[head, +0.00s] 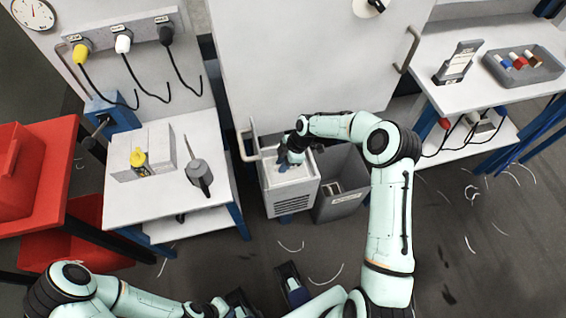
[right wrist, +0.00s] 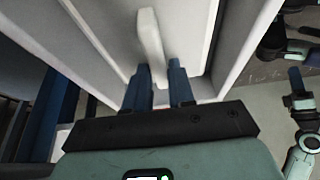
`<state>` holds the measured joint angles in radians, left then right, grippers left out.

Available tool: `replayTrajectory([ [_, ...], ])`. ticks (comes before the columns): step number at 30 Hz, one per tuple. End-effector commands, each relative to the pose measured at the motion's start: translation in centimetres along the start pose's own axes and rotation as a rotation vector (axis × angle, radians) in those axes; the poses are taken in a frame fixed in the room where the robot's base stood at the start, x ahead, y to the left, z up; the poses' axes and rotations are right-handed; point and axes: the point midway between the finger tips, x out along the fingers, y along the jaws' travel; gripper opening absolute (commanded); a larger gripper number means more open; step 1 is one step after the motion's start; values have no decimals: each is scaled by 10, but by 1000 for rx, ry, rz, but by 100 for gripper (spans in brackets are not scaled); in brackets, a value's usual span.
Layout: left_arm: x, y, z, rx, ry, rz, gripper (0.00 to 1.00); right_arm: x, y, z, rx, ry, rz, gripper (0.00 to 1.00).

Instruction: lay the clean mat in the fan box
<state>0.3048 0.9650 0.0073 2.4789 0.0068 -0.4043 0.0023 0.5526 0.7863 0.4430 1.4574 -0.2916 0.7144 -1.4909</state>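The fan box (head: 291,198) is a pale, open-topped box with a slotted front, standing against the white cabinet. My right gripper (head: 287,157) reaches down into its top. In the right wrist view, the blue fingers of my right gripper (right wrist: 160,82) sit on both sides of a white upright grip bar (right wrist: 149,35), apparently closed on it. The bar rises from a pale flat panel, which looks like the clean mat (right wrist: 108,28), inside the box rim. Whether the mat lies flat is unclear. My left gripper (right wrist: 299,95) is low by my base; its finger gap is unclear.
A grey bin (head: 350,205) with something flat inside stands right beside the fan box. A white side table (head: 150,205) is at the left, a white workbench (head: 480,100) at the right. Pale curved scraps lie on the dark floor.

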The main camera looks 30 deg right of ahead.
Motion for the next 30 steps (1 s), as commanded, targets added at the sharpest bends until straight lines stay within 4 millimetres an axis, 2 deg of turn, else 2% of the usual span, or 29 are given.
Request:
replayTrajectory([
  [13, -3, 2, -4, 2, 16, 3, 0, -2, 0, 0, 0, -1, 0, 43],
  [17, -4, 2, -2, 2, 10, 2, 0, -24, 0, 1, 2, -2, 3, 43],
  [24, -8, 3, 0, 1, 3, 1, 0, -80, 1, 0, 2, -2, 4, 43],
  [30, -10, 3, 2, 1, -2, 0, 0, -116, 0, 0, 1, -1, 2, 43],
])
